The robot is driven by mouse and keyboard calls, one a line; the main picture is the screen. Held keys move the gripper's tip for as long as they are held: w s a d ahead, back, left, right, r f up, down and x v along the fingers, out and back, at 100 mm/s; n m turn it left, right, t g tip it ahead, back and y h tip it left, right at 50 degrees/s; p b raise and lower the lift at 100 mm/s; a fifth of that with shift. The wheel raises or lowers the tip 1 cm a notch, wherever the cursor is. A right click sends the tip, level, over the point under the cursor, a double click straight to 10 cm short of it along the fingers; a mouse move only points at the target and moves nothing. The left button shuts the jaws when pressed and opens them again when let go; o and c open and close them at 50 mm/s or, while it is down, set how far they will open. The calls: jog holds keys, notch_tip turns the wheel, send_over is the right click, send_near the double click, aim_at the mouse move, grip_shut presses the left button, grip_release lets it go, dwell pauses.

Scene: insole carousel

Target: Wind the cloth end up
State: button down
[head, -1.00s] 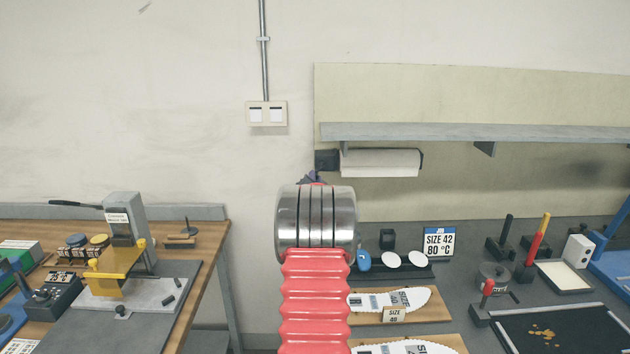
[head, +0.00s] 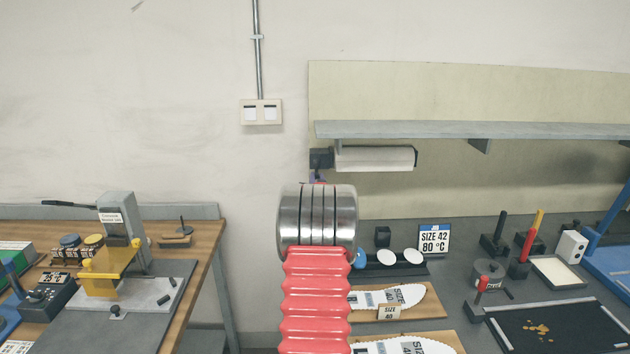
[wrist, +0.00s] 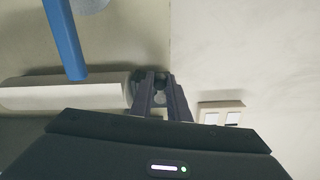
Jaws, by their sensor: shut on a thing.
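The pale cloth roll (head: 374,158) hangs level on the wall under the shelf. It also shows in the wrist view (wrist: 62,93), upside down to the head view. I cannot make out a loose cloth end in either view. A dark holder block (head: 321,157) sits at the roll's left end. My gripper (wrist: 160,84) is at that end, its two dark fingers closed around a small greyish knob (wrist: 158,99) by the holder. In the head view my gripper (head: 318,178) is mostly hidden behind my own arm; only a bit shows just below the holder.
A grey shelf (head: 400,130) runs above the roll. A switch plate (head: 261,112) is on the wall to the left. A blue bar (wrist: 65,40) crosses the wrist view's upper left.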

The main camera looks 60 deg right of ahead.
dwell(0.5)
jog(key=c, duration=1.7)
grip_release()
jog(key=shift+s+a, duration=0.1)
jog(key=shift+a, duration=0.05)
jog(key=v, duration=1.3)
jog(key=shift+s+a, duration=0.2)
jog(key=shift+n, duration=0.3)
